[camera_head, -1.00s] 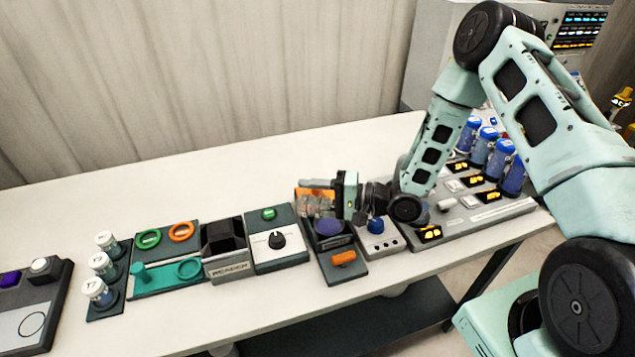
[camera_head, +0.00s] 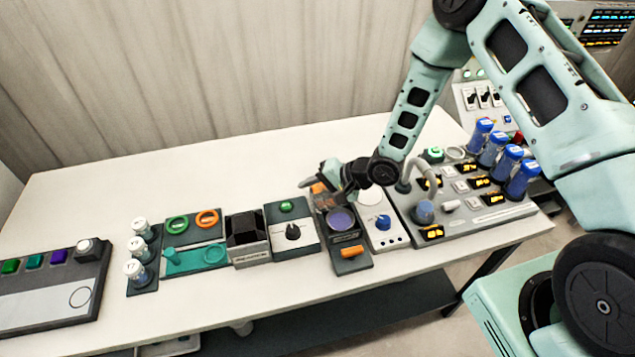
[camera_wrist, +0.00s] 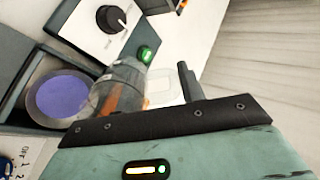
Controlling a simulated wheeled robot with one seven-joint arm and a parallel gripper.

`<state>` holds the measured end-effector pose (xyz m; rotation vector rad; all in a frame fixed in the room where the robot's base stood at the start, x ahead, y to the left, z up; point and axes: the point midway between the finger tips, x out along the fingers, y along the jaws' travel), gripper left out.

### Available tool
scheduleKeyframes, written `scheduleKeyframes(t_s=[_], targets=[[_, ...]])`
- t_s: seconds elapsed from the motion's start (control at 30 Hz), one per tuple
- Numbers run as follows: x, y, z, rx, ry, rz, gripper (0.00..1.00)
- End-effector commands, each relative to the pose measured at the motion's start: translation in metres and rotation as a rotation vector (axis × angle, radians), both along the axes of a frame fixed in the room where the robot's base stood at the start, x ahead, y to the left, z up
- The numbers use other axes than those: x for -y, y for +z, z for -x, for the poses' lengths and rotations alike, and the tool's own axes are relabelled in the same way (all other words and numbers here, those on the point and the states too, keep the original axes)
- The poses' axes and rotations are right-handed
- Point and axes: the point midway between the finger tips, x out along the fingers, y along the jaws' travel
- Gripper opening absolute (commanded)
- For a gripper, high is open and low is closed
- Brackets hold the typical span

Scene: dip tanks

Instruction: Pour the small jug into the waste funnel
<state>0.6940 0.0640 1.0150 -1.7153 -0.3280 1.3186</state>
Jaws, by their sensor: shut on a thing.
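My gripper (camera_head: 332,190) is shut on the small jug (camera_head: 324,199), a clear see-through vessel. The jug hangs over the back part of a dark unit, just behind a round purple-blue disc (camera_head: 341,221). I take this dark unit (camera_head: 352,262) to be the waste funnel, but its label cannot be read. In the wrist view the jug (camera_wrist: 122,82) is tilted in the picture beside the purple disc (camera_wrist: 62,97). Orange shows through the jug; I cannot tell whether it is contents or background. One dark finger (camera_wrist: 188,82) shows; the other is hidden.
Left of the unit stands a white dial panel (camera_head: 292,236) with a green button. To the right are a panel with a blue knob (camera_head: 383,222) and a grey console with blue-capped bottles (camera_head: 522,178). The table behind (camera_head: 200,180) is clear.

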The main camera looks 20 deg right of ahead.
Motion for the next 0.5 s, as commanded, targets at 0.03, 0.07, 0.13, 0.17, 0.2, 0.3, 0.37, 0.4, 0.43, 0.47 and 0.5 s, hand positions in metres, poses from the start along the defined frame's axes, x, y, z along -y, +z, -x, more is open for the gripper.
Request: scheduleKeyframes(t_s=[0.03,0.07,0.13,0.17,0.2,0.3,0.37,0.4,0.43,0.47,0.5], targets=[[-0.002,0.005,-0.001,-0.018,0.004,0.035,0.08],[-0.003,0.004,-0.001,-0.031,0.004,0.057,0.08],[-0.004,0.002,-0.002,-0.061,0.004,0.11,0.08],[-0.005,0.001,-0.002,-0.077,0.003,0.135,0.08],[-0.005,0.0,-0.002,-0.095,0.003,0.168,0.08],[-0.007,-0.004,-0.003,-0.145,0.003,0.253,0.08],[-0.008,-0.007,-0.004,-0.173,0.003,0.303,0.08],[-0.008,-0.008,-0.004,-0.193,0.002,0.335,0.08],[-0.008,-0.009,-0.004,-0.207,0.003,0.362,0.08],[-0.008,-0.009,-0.004,-0.222,0.002,0.388,0.08],[-0.007,-0.008,-0.003,-0.241,0.002,0.422,0.08]])
